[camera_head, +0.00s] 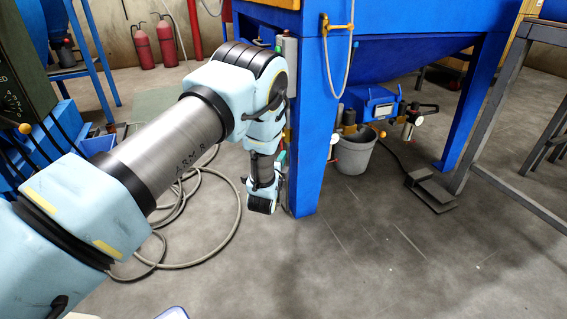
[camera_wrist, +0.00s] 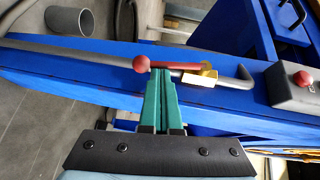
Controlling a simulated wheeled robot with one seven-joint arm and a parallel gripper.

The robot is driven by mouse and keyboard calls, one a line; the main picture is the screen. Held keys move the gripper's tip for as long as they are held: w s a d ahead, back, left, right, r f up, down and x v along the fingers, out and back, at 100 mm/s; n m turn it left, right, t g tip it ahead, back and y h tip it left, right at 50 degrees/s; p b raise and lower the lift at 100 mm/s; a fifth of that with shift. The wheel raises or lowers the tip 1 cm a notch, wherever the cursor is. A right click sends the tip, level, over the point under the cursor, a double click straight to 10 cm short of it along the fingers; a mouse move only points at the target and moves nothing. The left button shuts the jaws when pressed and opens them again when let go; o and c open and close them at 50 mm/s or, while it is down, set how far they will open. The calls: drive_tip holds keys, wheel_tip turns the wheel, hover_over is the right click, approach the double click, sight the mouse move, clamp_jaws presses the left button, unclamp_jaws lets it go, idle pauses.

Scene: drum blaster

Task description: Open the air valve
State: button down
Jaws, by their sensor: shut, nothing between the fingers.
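The air valve shows in the wrist view as a red lever (camera_wrist: 180,65) with a red ball end (camera_wrist: 141,64) and a brass-yellow body (camera_wrist: 200,78). It sits on a grey pipe (camera_wrist: 90,55) along a blue leg. The lever lies roughly along the pipe. My gripper (camera_wrist: 161,72) has green fingers pressed together and empty. Their tips overlap the lever's near edge in the picture, just right of the ball; I cannot tell whether they touch it. In the head view my arm hides most of the gripper and the valve beside the blue leg (camera_head: 311,120).
A grey box with a red button (camera_wrist: 303,79) is right of the valve in the wrist view. A grey bucket (camera_head: 353,155) and a foot pedal (camera_head: 430,190) stand right of the leg. A hose (camera_head: 235,225) lies on the floor. The front floor is clear.

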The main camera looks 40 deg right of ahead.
drive_tip(key=shift+w+d+f, duration=0.1)
drive_tip(key=shift+w+f, duration=0.15)
drive_tip(key=shift+w, duration=0.1)
drive_tip(key=shift+b, duration=0.3)
idle(0.4)
